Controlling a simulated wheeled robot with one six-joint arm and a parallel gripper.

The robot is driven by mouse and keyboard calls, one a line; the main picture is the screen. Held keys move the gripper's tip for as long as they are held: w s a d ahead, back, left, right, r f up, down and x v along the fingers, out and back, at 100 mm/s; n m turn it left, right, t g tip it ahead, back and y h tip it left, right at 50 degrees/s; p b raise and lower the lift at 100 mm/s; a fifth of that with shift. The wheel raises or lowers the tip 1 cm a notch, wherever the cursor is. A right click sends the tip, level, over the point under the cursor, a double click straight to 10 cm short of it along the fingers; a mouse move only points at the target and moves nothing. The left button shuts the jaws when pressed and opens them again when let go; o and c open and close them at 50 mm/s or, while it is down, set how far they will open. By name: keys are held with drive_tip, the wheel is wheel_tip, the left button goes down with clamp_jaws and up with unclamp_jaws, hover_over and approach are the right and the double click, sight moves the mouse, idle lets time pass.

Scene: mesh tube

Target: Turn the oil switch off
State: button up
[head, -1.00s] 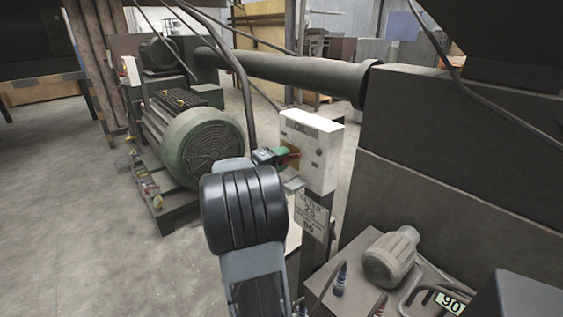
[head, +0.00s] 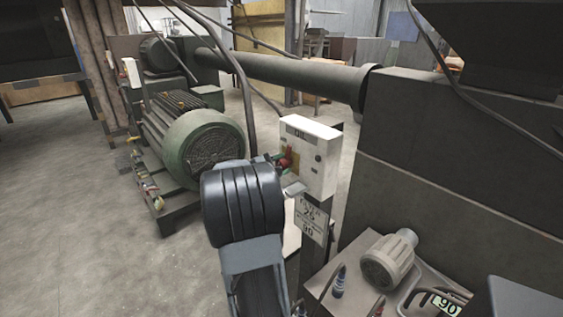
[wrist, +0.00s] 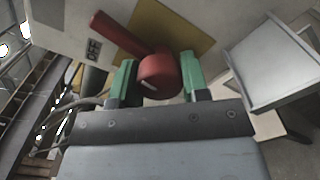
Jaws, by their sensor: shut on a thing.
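The white switch box (head: 312,158) labelled OIL stands on a post in the middle of the head view. Its red switch (wrist: 158,76) shows large in the wrist view: a round knob with a straight bar pointing to the upper left, in front of a yellow plate (wrist: 172,32). An OFF label (wrist: 94,49) lies just below the bar's left part. My gripper (wrist: 157,80) is shut on the red knob, one green fingertip on each side. In the head view the red switch (head: 285,161) shows partly, and my wrist hides most of the fingers.
A sign plate (head: 311,219) hangs below the box. A green motor (head: 195,140) stands to the left, a large grey machine block (head: 450,170) to the right. A smaller pale motor (head: 388,260) sits at the lower right. Open floor (head: 70,220) lies at the left.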

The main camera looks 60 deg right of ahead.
drive_tip(key=shift+s+f+n+p, duration=0.1)
drive_tip(key=shift+n+p, duration=0.3)
drive_tip(key=shift+n, duration=0.4)
drive_tip(key=o, duration=0.9)
drive_tip(key=shift+a, duration=0.1)
drive_tip(key=v, duration=1.3)
drive_tip(key=shift+a, duration=0.3)
drive_tip(key=shift+w, duration=0.25)
